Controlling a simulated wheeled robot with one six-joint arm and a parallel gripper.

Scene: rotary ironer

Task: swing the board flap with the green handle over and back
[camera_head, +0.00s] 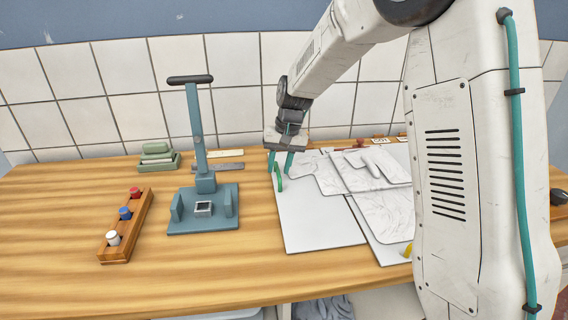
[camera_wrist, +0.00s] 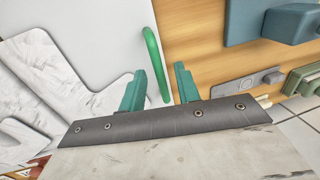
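The green handle (camera_head: 281,184) is a bright green loop at the left edge of a white board flap (camera_head: 318,222). The wrist view shows the green handle (camera_wrist: 153,58) standing along the edge of the white board (camera_wrist: 100,25). My gripper (camera_head: 280,166) is over the flap's left edge, its fingers pointing down. In the wrist view my gripper (camera_wrist: 158,80) is open, with the two teal fingers apart. The handle's lower end appears in the gap between them, nearer the left finger; I cannot tell whether they touch.
A grey cloth piece (camera_head: 378,167) lies on the boards, and a yellow handle (camera_head: 407,250) shows at the front. Left stand a blue-grey press (camera_head: 203,222) with an upright lever, a wooden rack (camera_head: 126,228) of bottles and a green box (camera_head: 158,160). The table's front left is clear.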

